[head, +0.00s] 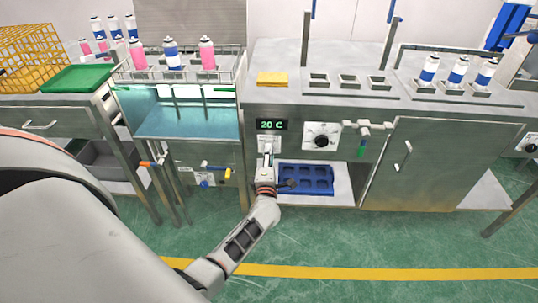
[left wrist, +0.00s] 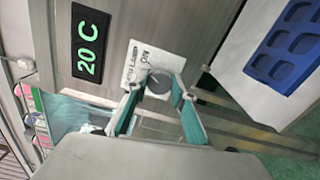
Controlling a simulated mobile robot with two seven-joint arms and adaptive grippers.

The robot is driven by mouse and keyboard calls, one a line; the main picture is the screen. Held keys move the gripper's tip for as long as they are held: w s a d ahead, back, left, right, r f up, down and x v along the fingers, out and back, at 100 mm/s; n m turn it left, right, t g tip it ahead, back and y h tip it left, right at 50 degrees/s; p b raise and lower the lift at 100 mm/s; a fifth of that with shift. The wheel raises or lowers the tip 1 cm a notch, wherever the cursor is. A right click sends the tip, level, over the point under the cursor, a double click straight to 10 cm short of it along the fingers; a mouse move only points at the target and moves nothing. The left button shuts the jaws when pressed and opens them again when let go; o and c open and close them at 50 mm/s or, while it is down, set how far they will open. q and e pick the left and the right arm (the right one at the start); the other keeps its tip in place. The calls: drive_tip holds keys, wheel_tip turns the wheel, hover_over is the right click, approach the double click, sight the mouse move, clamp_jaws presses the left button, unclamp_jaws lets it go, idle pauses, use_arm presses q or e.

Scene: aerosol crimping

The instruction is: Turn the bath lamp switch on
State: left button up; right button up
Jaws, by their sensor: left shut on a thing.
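The bath lamp switch is a small grey round knob (left wrist: 159,82) on a white label plate (left wrist: 140,62) with partly readable lettering, including "LAMP" and "ON". In the left wrist view, my left gripper (left wrist: 161,90) has its two fingers on either side of the knob and is shut on it. In the head view, my left gripper (head: 267,152) reaches up to the panel just below the green "20 C" display (head: 272,125) and mostly hides the knob. The water bath (head: 187,122) lies left of the panel, with bright greenish-white patches along its upper edge. My right gripper is not in view.
A blue tray (head: 307,178) sits on the shelf below. Several cans stand on the counters. A yellow pad (head: 272,79) lies above the panel.

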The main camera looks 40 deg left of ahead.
use_arm(q)
drive_tip(key=o, duration=1.1)
drive_tip(key=v, duration=1.2)
drive_tip(key=shift+s, duration=0.1)
